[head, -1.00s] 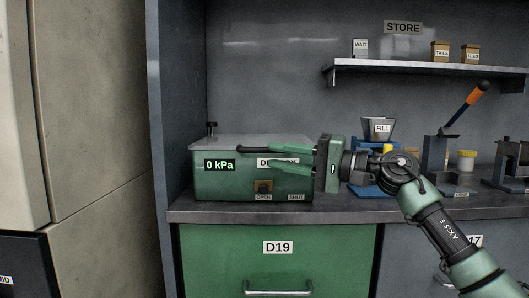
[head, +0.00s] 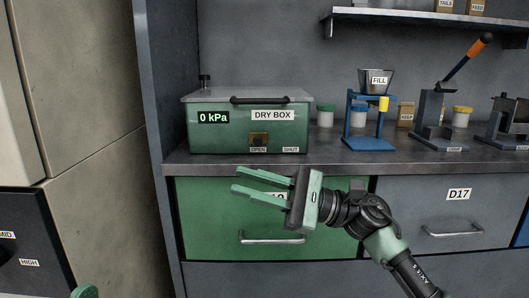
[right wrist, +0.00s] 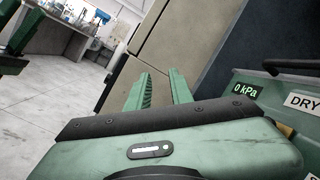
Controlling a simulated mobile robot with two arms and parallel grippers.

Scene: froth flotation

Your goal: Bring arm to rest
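My right gripper (head: 236,179) hangs in the air in front of the green drawer (head: 330,225), below the counter's front edge. Its two green fingers point left and stand apart with nothing between them. The right wrist view shows the same fingers (right wrist: 161,92) with an empty gap. The gripper hides part of the drawer's label. The green dry box (head: 243,137) sits on the counter behind and above the gripper, clear of it, its lid down and its display reading 0 kPa.
The grey counter (head: 350,163) bears a blue stand (head: 369,143) with a FILL hopper (head: 376,80), and a press with an orange-handled lever (head: 467,60). Drawer D17 (head: 455,215) is at the right. A beige cabinet (head: 85,90) stands at the left.

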